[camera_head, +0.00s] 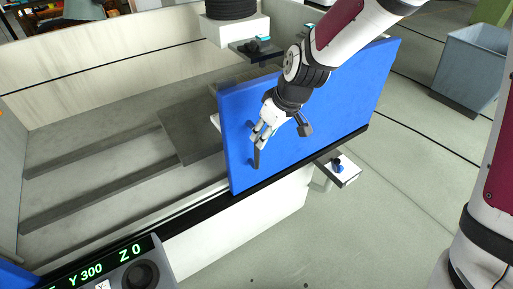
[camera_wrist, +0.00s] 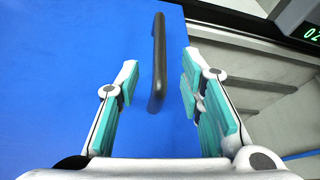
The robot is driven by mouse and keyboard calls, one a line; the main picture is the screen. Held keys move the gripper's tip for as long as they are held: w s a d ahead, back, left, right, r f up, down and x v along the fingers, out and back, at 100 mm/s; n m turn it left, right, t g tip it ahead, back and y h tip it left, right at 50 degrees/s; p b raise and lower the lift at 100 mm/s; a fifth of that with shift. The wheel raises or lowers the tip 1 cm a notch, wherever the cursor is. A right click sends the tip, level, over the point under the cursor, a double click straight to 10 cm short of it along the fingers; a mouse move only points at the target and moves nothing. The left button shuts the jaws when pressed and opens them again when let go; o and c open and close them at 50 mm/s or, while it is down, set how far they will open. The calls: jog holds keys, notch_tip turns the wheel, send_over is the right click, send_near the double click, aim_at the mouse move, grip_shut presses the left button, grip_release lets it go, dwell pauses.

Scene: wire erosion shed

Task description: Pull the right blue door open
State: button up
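The right blue door (camera_head: 330,105) stands upright above a dark rail on the front of a pale machine; it fills much of the left of the wrist view (camera_wrist: 60,60). Its dark bar handle (camera_head: 256,157) is near the door's left edge, and shows in the wrist view (camera_wrist: 159,62) too. My gripper (camera_head: 262,136) is at the handle; in the wrist view (camera_wrist: 167,82) its teal-padded fingers are apart, one on each side of the bar. A gap shows between the bar and both pads. Left of the door, the machine's front is open onto its trough.
A control panel (camera_head: 110,270) with green digits and a black knob is at the lower left. A blue corner (camera_head: 14,276) shows at the left edge. A small shelf (camera_head: 342,172) juts out below the door. A grey bin (camera_head: 472,62) stands right, with clear floor before it.

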send_over(257, 165)
jog(key=f, duration=0.5)
jog(key=w+f, duration=0.1)
jog(key=f, duration=0.2)
jog(key=shift+f, duration=0.35)
grip_shut()
